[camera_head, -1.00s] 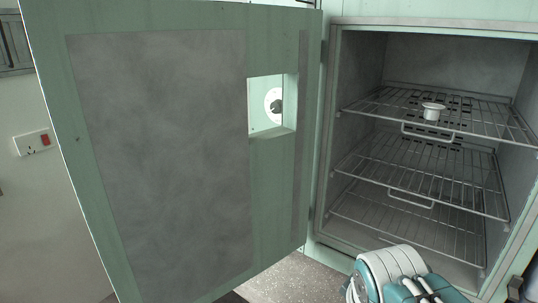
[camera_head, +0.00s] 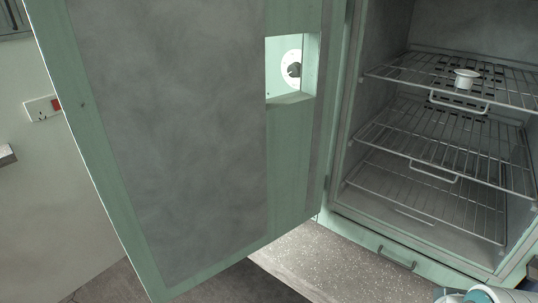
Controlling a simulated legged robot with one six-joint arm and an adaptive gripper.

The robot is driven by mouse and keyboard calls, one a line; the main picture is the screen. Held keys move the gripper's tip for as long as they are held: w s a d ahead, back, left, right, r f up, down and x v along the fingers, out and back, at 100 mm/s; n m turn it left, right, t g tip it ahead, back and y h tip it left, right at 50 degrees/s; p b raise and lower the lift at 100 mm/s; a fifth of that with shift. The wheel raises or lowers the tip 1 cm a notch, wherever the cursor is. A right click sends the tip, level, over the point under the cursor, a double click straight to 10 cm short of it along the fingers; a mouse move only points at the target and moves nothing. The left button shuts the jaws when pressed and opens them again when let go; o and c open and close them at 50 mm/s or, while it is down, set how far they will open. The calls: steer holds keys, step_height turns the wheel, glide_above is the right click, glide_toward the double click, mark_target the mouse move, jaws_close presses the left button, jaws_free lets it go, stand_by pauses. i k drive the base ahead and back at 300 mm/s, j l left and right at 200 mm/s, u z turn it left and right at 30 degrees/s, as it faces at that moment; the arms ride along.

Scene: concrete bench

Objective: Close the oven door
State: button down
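The oven door (camera_head: 170,130) is light green with a grey inner panel. It stands wide open on the left, with its hinge side next to the oven's left edge. A square window opening (camera_head: 291,68) in it shows a white dial behind. The oven (camera_head: 345,140) is on the right, with its grey inside and wire racks (camera_head: 440,140) in plain view. A small white cup (camera_head: 466,79) stands on the top rack. A bit of my arm shows at the bottom right corner. My gripper is not in view.
A handle (camera_head: 397,258) sits on the panel below the oven opening. A speckled concrete surface (camera_head: 310,262) lies below the door. The floor shows at the bottom.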

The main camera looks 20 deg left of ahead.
mark_target(173, 126)
steer(key=j+z, duration=0.3)
steer(key=k+j+z, duration=0.1)
steer(key=j+z, duration=0.15)
steer(key=j, duration=0.25)
steer(key=k+j+z, duration=0.1)
steer(key=j+z, duration=0.2)
steer(key=k+j+z, duration=0.1)
steer(key=j+z, duration=0.15)
steer(key=j, duration=0.2)
steer(key=k+j, duration=0.2)
steer(key=j, duration=0.25)
steer(key=k+j+z, duration=0.1)
steer(key=j, duration=0.3)
steer(key=k+j, duration=0.3)
steer(key=j, duration=0.15)
steer(key=k+j+z, duration=0.1)
steer(key=j, duration=0.3)
steer(key=k+j, duration=0.3)
steer(key=j+z, duration=0.05)
steer(key=j, duration=0.1)
